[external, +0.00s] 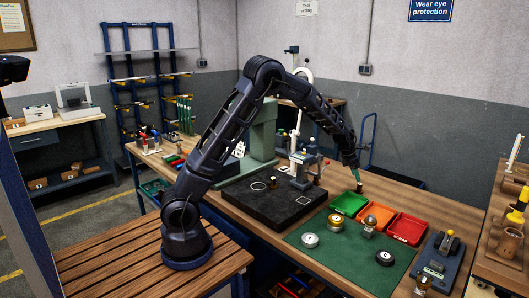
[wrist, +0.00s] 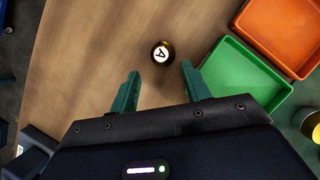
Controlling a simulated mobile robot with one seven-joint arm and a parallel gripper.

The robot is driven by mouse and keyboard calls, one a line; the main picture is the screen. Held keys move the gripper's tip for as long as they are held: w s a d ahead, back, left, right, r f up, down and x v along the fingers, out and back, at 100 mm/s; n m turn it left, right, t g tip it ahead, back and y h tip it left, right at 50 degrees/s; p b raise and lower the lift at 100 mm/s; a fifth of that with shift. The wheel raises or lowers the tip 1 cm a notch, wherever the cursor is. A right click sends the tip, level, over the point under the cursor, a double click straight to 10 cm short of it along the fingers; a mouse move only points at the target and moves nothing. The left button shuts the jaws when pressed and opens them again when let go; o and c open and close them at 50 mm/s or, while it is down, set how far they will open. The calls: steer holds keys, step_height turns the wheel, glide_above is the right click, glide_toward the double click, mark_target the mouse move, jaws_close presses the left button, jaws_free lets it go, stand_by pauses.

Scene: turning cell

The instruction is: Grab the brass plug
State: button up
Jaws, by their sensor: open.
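A small round plug with dark brass sides and a white top marked "A" (wrist: 162,52) stands on the bare wood in the wrist view. In the external view it is a small dark brass shape (external: 360,188) just below my fingertips, beside the green tray. My gripper (wrist: 158,85) is open, with its two green fingers apart and nothing between them. The plug lies just beyond the fingertips, roughly centred between them. In the external view my gripper (external: 356,175) points down above the plug; the exact gap is too small to tell.
A green tray (wrist: 243,82) lies close to the right finger, with an orange tray (wrist: 282,35) behind it. Bare wood lies left of the plug.

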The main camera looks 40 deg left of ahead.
mark_target(360, 184)
steer(key=shift+d+x, duration=0.15)
steer(key=shift+x, duration=1.6)
steer(key=shift+d+x, duration=0.15)
steer(key=shift+x, duration=1.6)
steer(key=shift+r, duration=0.1)
steer(key=shift+c, duration=0.2)
steer(key=c, duration=0.8)
